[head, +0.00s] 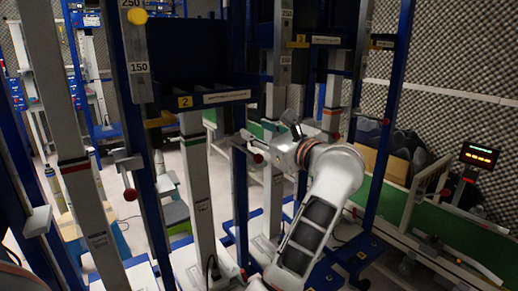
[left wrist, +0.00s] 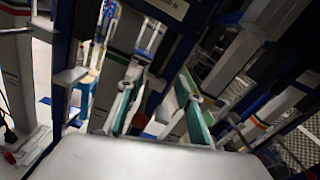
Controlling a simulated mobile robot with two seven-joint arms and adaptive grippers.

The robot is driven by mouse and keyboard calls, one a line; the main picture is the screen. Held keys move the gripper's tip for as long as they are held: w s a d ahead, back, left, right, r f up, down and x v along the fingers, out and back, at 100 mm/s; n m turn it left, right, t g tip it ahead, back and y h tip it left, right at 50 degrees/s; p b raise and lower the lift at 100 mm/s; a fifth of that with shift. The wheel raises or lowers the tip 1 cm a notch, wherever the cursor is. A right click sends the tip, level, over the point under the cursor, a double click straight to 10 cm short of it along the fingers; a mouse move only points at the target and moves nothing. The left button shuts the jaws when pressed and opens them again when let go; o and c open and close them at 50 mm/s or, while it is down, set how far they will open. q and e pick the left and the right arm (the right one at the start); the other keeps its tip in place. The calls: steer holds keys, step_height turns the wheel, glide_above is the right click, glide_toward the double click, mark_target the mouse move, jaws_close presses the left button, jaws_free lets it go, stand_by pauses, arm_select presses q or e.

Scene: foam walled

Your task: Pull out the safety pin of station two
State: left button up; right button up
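Station two has a yellow label "2" (head: 184,101) on its dark blue shelf and a grey column (head: 197,175) with a green band. One red-knobbed pin (head: 258,158) sits at a bracket on the blue post right of this column. Another red knob (head: 130,194) hangs below a bracket on the post left of it. I cannot tell which of these is station two's pin. My left gripper (head: 278,125) is up and right of the right-hand knob, apart from it in the picture. In the left wrist view its green-padded fingers (left wrist: 158,78) are spread, with nothing seen held. My right gripper is out of view.
Blue posts and grey columns stand close on both sides. A column with a red band (head: 75,165) stands at left. A green conveyor (head: 440,225) and a lit display (head: 480,154) are at right. Grey foam (head: 440,60) covers the walls.

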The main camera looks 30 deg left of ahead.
arm_select(q)
steer(key=shift+r, duration=1.1)
steer(key=shift+a, duration=0.1)
